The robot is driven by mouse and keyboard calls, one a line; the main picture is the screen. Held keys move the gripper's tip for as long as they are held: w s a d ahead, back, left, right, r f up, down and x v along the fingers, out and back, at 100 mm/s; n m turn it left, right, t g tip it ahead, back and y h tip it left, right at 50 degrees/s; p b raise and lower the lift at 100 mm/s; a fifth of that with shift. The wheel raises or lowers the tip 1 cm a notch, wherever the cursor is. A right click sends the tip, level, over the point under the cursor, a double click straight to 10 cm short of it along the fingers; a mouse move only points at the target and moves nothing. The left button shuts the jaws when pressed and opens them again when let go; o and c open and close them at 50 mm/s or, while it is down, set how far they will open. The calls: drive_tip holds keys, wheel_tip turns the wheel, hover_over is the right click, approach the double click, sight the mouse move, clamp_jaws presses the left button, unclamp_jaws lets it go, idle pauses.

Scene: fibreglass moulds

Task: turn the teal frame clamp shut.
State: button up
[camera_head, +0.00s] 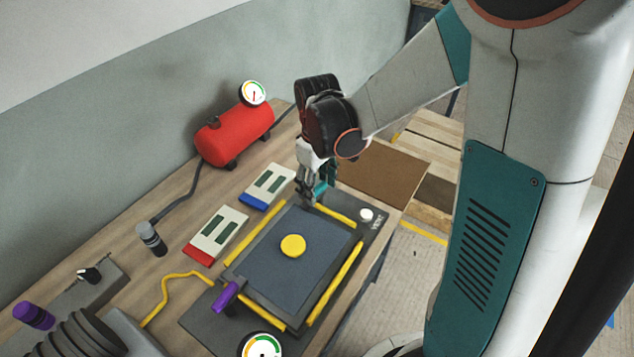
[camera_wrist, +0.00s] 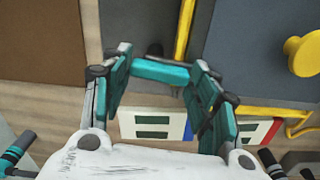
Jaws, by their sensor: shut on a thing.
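The teal frame clamp (camera_head: 322,190) is at the far edge of the dark framed mould (camera_head: 284,255) in the head view, partly hidden by my gripper (camera_head: 310,188). In the wrist view its teal bar (camera_wrist: 160,73) spans the gap between the two fingertips of my gripper (camera_wrist: 161,62), which is shut on it. The bar lies crosswise beside a yellow strip (camera_wrist: 184,30) of the frame. The clamp's pivot is mostly hidden, and I cannot tell how far it is turned.
A purple clamp (camera_head: 228,294) sits on the near left side of the mould. A yellow knob (camera_head: 293,245) stands on the lid. A white knob (camera_head: 367,214) is at the right corner. Red-ended (camera_head: 217,236) and blue-ended (camera_head: 267,187) boxes lie left. A red tank (camera_head: 235,134) stands behind.

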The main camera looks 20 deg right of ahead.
drive_tip(key=shift+n, duration=0.5)
drive_tip(key=o, duration=1.1)
drive_tip(key=shift+c, duration=0.2)
wheel_tip(320, 180, up, 12)
